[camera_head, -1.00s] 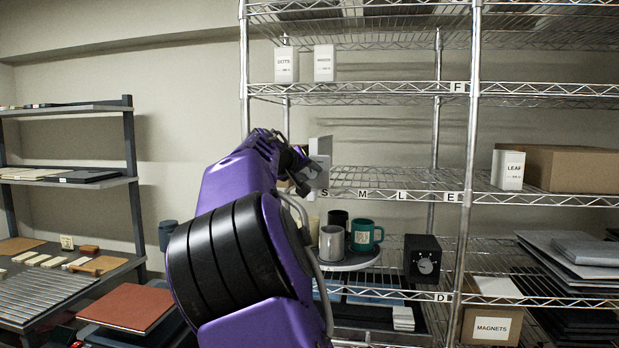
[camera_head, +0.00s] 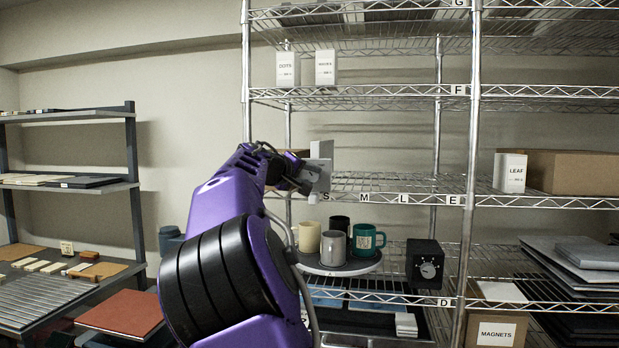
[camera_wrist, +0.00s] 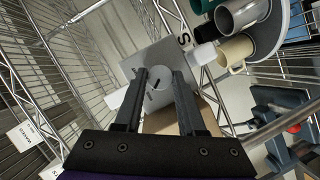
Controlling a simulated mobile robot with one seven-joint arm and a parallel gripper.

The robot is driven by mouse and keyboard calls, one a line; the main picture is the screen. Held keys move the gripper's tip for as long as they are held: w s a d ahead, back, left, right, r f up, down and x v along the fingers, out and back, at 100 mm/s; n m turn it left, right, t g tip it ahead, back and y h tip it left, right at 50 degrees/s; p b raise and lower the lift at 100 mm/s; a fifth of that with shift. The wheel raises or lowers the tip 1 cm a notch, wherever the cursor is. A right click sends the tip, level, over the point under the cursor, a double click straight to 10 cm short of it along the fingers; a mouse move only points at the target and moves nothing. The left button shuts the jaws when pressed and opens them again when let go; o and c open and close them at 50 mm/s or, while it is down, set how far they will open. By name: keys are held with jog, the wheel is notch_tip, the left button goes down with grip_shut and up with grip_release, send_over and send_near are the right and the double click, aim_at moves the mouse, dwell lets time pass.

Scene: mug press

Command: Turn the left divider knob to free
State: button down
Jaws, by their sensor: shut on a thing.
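The left divider is a pale grey plate (camera_head: 320,165) at the left end of the lettered shelf in the head view. In the wrist view, its grey face (camera_wrist: 135,65) carries a round grey knob (camera_wrist: 158,85) with a dark line on it. My gripper (camera_head: 305,182) is at the plate from the left. In the wrist view, my gripper (camera_wrist: 162,76) has one finger on each side of the knob and is shut on it. The fingers hide parts of the knob's edge, and the head view does not show the knob clearly.
Below, a round tray (camera_head: 325,270) holds a grey mug (camera_head: 334,246), a teal mug (camera_head: 366,240), a cream mug (camera_head: 309,236) and a dark mug. A black box with a dial (camera_head: 425,265) stands to their right. Wire shelf posts are close to my arm.

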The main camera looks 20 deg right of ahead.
jog(key=c, duration=0.5)
grip_release()
jog(key=shift+a, duration=0.1)
jog(key=b+v, duration=0.3)
jog(key=v, duration=1.4)
jog(key=shift+s+a, duration=0.1)
